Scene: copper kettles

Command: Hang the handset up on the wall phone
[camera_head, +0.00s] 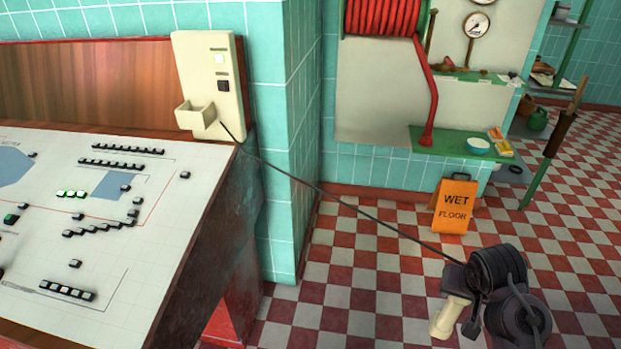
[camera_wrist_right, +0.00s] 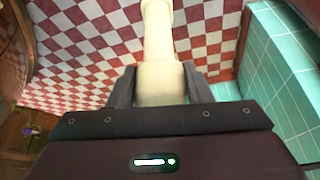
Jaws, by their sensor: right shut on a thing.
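The cream handset (camera_head: 449,317) is at the lower right of the head view, well away from the phone. A dark cord runs from the phone's base to the handset area. My right gripper (camera_head: 459,310) is shut on the handset. In the right wrist view the handset (camera_wrist_right: 157,50) sticks out between the two fingers of my right gripper (camera_wrist_right: 159,88). Its far end is cut off there. My left gripper is not in view.
A sloping control desk (camera_head: 120,215) with buttons stands below the phone, its edge between phone and handset. A tiled wall corner (camera_head: 293,150) juts out there. An orange wet floor sign (camera_head: 454,205) stands on the checkered floor. A red hose reel (camera_head: 385,17) hangs behind.

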